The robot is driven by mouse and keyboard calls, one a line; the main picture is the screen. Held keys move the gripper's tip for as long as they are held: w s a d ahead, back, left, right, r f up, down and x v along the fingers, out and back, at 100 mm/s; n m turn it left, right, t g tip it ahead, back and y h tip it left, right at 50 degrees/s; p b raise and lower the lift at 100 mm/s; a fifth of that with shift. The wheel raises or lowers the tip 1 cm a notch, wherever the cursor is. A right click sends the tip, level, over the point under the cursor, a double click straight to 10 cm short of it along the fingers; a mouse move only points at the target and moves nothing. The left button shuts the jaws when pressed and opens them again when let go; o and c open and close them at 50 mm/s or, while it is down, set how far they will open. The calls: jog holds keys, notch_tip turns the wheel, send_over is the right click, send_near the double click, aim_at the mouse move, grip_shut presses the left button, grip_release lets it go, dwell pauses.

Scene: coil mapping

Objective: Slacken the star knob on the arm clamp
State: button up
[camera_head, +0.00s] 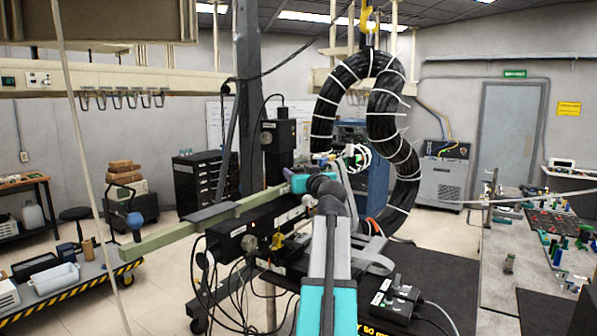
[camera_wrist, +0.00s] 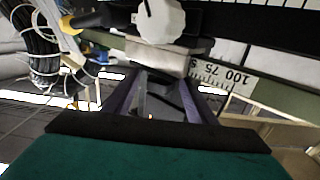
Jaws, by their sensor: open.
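In the wrist view, a pale grey-white knob (camera_wrist: 160,20) with a dark mark sits at the top centre, on a light clamp block (camera_wrist: 155,55). The knob's top is cut off by the frame edge, so its full outline cannot be told. My gripper (camera_wrist: 163,80) is open, its two dark fingers reaching toward the block, with the knob beyond the tips. No contact with the knob shows. A green bar with a scale (camera_wrist: 235,80) runs beside the block. In the head view, my teal wrist reaches the long green arm (camera_head: 185,233); the fingertips are hidden there.
A thick black cable bundle (camera_head: 395,110) hangs just behind my arm. A black motor box (camera_head: 238,240) with loose cables is left of my arm. A cluttered bench (camera_head: 500,270) stands at right, a low cart (camera_head: 75,285) at left. Open floor shows between.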

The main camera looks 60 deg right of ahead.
jog(key=c, duration=1)
jog(key=shift+c, duration=0.2)
